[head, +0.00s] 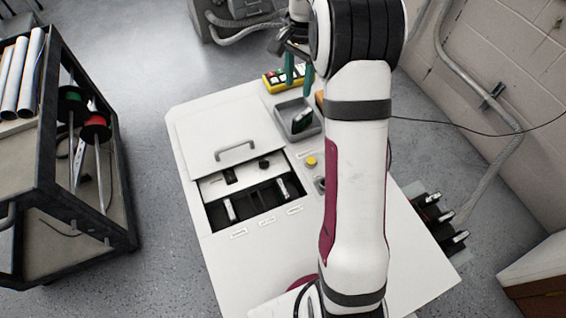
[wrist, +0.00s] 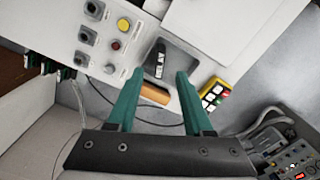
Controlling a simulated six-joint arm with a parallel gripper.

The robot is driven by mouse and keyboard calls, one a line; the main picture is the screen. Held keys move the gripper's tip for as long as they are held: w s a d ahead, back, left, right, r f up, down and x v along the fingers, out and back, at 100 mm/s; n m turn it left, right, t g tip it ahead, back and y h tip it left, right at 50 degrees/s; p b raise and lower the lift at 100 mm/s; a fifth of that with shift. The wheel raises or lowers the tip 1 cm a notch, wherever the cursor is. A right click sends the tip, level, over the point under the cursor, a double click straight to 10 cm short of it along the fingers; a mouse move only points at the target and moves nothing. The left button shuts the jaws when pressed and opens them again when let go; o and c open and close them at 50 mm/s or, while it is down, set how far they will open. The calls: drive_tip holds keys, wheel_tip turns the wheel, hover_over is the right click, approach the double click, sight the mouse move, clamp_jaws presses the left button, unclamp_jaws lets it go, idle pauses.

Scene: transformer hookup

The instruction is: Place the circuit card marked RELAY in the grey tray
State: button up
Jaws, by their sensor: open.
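The grey tray (head: 310,132) sits on the white cabinet top, and it also shows in the wrist view (wrist: 188,60). My gripper (head: 299,74) has green fingers, spread apart and empty. In the wrist view the gripper (wrist: 159,73) is above the tray area, with the card showing between and beyond the fingertips. The fingers appear clear of the card.
A yellow button box (head: 284,78) lies beside the tray, near my fingers. A brown block (wrist: 155,93) shows between the fingers. An open compartment (head: 250,203) with a handled lid (head: 235,152) lies to the left. A yellow button (head: 311,161) stands on the panel.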

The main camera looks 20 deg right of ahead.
drive_tip(key=s+a+r+n, duration=0.3)
drive_tip(key=s+a+r, duration=0.3)
drive_tip(key=s+a, duration=0.45)
drive_tip(key=s+a+f+n, duration=0.1)
drive_tip(key=s+a, duration=0.3)
drive_tip(key=s, duration=0.6)
drive_tip(key=s+a+f+n+y, duration=0.1)
drive_tip(key=s+a+f+n, duration=0.1)
drive_tip(key=s, duration=0.8)
drive_tip(key=shift+s+a+n+y, duration=0.3)
drive_tip(key=shift+s+a+n, duration=0.1)
drive_tip(key=shift+a+n, duration=0.55)
